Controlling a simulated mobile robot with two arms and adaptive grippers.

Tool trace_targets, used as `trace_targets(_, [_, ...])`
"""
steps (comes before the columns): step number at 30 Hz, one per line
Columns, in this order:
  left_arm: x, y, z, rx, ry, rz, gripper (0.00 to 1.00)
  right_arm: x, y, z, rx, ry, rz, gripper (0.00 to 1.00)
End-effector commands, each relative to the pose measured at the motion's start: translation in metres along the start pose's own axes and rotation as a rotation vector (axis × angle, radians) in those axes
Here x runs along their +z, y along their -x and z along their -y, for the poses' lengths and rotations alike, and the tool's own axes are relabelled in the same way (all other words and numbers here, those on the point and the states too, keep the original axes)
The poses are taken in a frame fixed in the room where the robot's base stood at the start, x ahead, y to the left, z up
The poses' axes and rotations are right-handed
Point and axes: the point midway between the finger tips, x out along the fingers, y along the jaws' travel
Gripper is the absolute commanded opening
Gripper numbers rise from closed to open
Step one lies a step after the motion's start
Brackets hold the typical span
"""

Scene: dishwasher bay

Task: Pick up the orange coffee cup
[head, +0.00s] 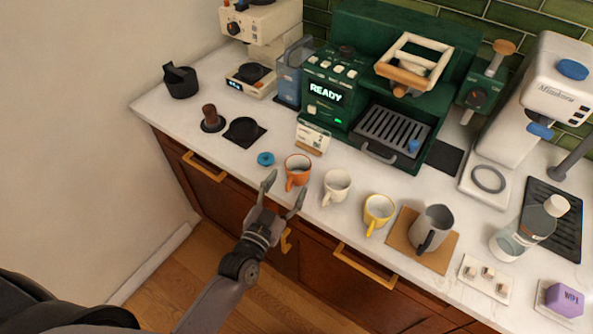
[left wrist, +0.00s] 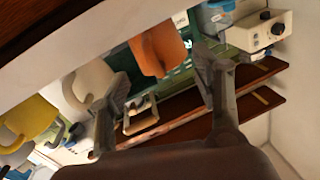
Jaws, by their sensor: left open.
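The orange coffee cup (head: 298,166) stands upright near the front edge of the white counter, its handle toward me. In the left wrist view the orange cup (left wrist: 157,50) shows in the gap beyond the fingers. My left gripper (head: 285,192) is open and empty at the counter's front edge, just short of the cup. Its fingers point at the cup, one to each side of the handle in the head view. The left wrist view shows both fingers (left wrist: 161,75) spread. I cannot tell whether either touches the cup. My right gripper is not in view.
A white cup (head: 337,184) stands close on the right, then a yellow cup (head: 378,211) and a grey pitcher (head: 434,226) on a brown mat. A small blue ring (head: 265,159) lies left of the orange cup. A card stand (head: 313,138) and green coffee machine (head: 333,88) are behind.

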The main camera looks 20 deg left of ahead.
Motion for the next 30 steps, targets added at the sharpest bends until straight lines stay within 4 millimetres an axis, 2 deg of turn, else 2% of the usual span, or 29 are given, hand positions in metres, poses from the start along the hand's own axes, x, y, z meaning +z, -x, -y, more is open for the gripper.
trace_targets(3, [-0.002,-0.018,0.001,0.000,-0.001,-0.001,0.59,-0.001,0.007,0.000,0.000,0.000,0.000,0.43])
trace_targets(6, [-0.001,-0.024,0.000,0.001,-0.001,0.000,0.59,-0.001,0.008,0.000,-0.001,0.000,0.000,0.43])
trace_targets(13, [0.001,-0.025,0.000,0.000,0.000,0.000,0.59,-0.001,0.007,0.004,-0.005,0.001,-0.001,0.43])
trace_targets(30, [0.001,-0.025,0.000,0.001,0.000,0.001,0.21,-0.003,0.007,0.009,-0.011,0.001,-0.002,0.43])
